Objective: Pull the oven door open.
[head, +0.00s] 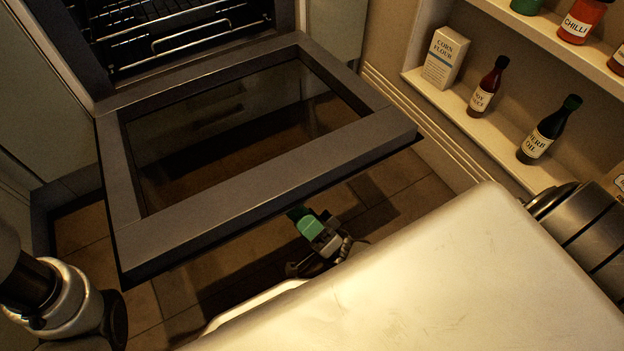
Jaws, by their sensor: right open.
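The oven door (262,172) is hinged down and lies wide open, close to level, with its dark glass window (225,130) facing up. The oven cavity (175,35) with its wire racks shows behind it at the top left. My right gripper (309,225), with green fingertips, is open just below and in front of the door's front edge. It holds nothing that I can see, and I cannot tell if it touches the door. My left arm shows at the lower left, but its gripper is out of the picture.
Shelves at the right hold a corn flour box (445,57), a soy sauce bottle (487,87), a herb oil bottle (549,130) and a chilli jar (582,20). Brown floor tiles (395,172) show beside and under the door. Pale cabinet fronts flank the oven.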

